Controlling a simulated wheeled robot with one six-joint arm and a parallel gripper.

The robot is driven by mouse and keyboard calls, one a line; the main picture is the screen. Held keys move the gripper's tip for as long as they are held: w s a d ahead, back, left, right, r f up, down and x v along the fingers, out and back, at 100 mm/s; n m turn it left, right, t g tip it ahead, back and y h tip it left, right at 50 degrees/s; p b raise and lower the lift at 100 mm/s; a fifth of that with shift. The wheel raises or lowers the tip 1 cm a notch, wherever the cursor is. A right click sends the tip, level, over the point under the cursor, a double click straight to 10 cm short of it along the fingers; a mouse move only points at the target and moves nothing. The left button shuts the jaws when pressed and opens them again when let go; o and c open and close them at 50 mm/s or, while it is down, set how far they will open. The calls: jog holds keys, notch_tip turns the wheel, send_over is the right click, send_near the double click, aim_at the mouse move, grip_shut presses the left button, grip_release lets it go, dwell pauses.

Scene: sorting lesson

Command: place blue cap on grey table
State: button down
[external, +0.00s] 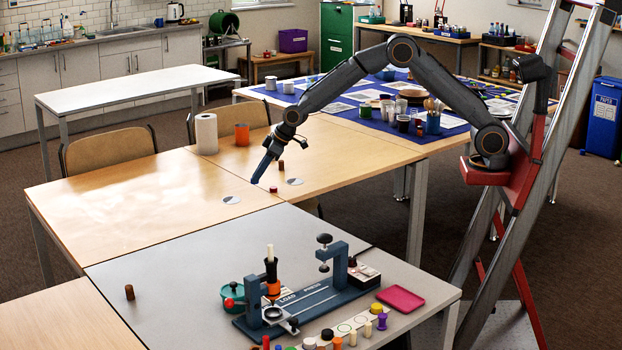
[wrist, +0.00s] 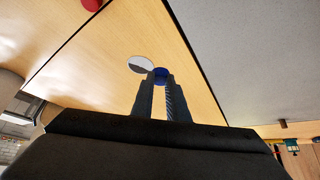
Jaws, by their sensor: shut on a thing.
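My gripper (external: 256,180) is over the wooden tables, pointing down, just above or at the wood surface beside a pale disc. In the wrist view my gripper (wrist: 160,82) is shut on the blue cap (wrist: 161,74), which shows between the fingertips. The cap is too small to make out in the external view. The grey table (external: 165,258) stands nearer the camera, edge to edge with the wooden tables; in the wrist view its grey top (wrist: 250,60) lies to the right.
A red cap (external: 273,189) and a brown cylinder (external: 281,165) stand near my gripper. Pale discs (external: 231,199) lie on the wood. The grey table carries a blue press (external: 310,300), a pink tray (external: 400,298) and small pieces. Its left and far parts are mostly clear.

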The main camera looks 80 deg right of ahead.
jog(key=s+a+r+m+p, duration=0.1)
jog(key=s+r+p, duration=0.2)
jog(key=s+p, duration=0.9)
jog(key=s+a+r+p, duration=0.1)
jog(key=s+r+p, duration=0.3)
jog(key=s, duration=1.4)
jog(key=w+d+f+n+b, duration=0.1)
jog(key=w+f+b, duration=0.2)
jog(key=w+b, duration=1)
jog(key=w+f+n+b, duration=0.1)
jog(key=w+f+b, duration=0.2)
jog(key=w+b, duration=0.9)
jog(key=shift+w+d+y+b, duration=0.4)
jog(key=shift+w, duration=6.9)
jog(key=shift+f, duration=4.85)
jog(key=shift+f, duration=0.15)
